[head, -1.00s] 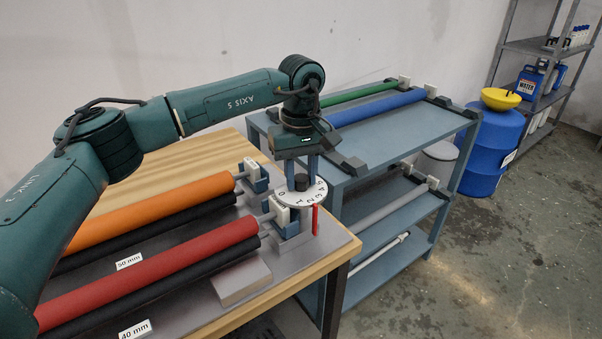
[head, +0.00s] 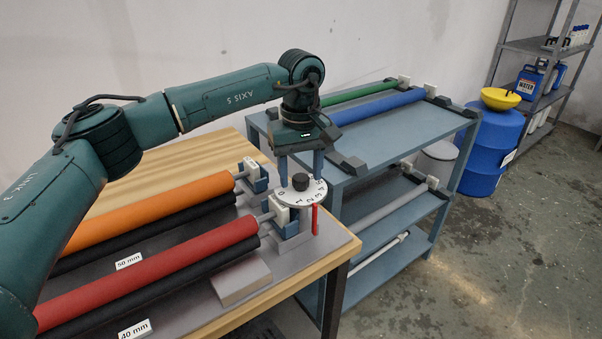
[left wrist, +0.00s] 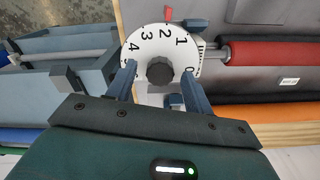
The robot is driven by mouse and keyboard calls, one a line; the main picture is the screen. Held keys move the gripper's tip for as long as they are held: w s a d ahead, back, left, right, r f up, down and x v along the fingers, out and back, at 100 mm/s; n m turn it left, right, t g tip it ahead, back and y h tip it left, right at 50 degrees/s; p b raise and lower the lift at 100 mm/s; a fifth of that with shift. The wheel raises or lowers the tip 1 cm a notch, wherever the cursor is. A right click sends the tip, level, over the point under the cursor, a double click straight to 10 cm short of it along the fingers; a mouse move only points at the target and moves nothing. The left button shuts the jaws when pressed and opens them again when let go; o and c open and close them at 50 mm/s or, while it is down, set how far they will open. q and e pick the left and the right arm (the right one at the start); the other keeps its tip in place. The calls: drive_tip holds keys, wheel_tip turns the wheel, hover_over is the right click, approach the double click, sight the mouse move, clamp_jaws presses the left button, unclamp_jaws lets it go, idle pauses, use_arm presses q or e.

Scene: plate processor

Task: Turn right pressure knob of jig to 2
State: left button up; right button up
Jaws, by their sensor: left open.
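The right pressure knob (head: 300,181) is a small black knob on a white round dial (head: 290,200) numbered from 0 upward, at the jig's front right corner. In the left wrist view the knob (left wrist: 159,71) lies between my fingers, and the numeral nearest the red marker (left wrist: 168,14) is 2. The red marker (head: 315,220) stands upright beside the dial in the head view. My left gripper (head: 301,178) points down over the dial, open, one finger on each side of the knob with gaps. It also shows in the left wrist view (left wrist: 158,67). My right gripper is not in view.
The jig carries an orange roller (head: 150,207), a red roller (head: 150,268) and black rollers beside them. A blue shelf cart (head: 400,135) with green and blue rollers stands close behind on the right. Open floor lies farther right, before a blue barrel (head: 490,150).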

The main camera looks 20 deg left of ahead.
sight(301, 177)
use_arm(q)
wheel_tip(301, 177, up, 12)
drive_tip(key=shift+r, duration=0.2)
idle(0.4)
